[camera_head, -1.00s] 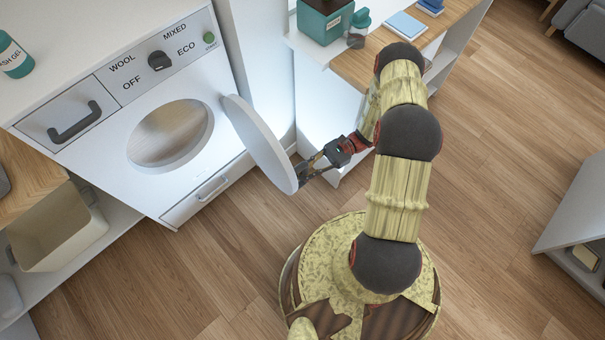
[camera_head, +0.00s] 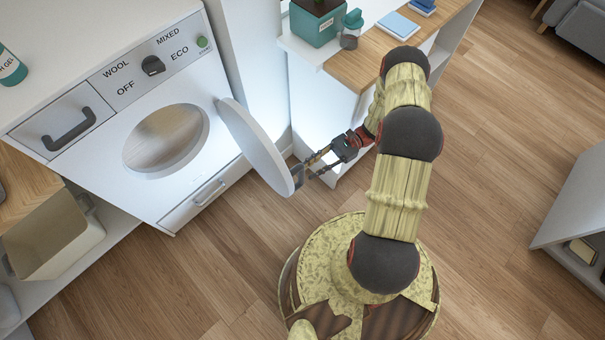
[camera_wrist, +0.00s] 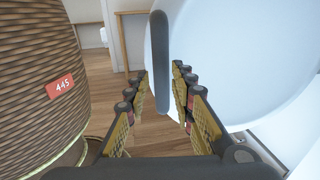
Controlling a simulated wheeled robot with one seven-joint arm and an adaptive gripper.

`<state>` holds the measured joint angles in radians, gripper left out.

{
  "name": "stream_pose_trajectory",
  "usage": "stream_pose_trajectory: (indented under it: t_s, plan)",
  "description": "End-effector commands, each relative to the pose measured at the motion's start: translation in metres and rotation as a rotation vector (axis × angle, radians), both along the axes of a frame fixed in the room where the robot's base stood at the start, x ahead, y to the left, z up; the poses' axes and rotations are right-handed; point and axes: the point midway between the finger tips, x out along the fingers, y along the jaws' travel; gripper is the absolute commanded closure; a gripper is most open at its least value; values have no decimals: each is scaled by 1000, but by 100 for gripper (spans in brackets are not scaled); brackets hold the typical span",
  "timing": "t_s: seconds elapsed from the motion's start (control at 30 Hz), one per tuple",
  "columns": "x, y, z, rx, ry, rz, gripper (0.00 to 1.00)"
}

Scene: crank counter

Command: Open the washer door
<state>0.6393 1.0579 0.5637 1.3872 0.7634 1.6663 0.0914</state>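The door also fills the right of the wrist view (camera_wrist: 235,60). A dark upright door handle (camera_wrist: 161,60) shows between the fingers of my gripper (camera_wrist: 161,75). The fingers are apart, with a gap visible on each side of the handle. In the head view my gripper (camera_head: 308,168) is at the door's outer edge; the handle is mostly hidden there.
A beige bin (camera_head: 45,240) is on a low shelf at left. A woven basket-like surface (camera_wrist: 30,80) fills the wrist view's left. Wooden floor is open at right.

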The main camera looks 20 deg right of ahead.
Motion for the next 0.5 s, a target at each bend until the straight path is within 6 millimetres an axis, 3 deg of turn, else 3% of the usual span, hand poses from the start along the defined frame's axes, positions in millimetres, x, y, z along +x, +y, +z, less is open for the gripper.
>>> stream_pose_trajectory:
  t_s: [0.2,0.5]
  plan:
    - [7,-43,-1,0,1,-1,76]
    - [11,-69,-1,2,2,1,76]
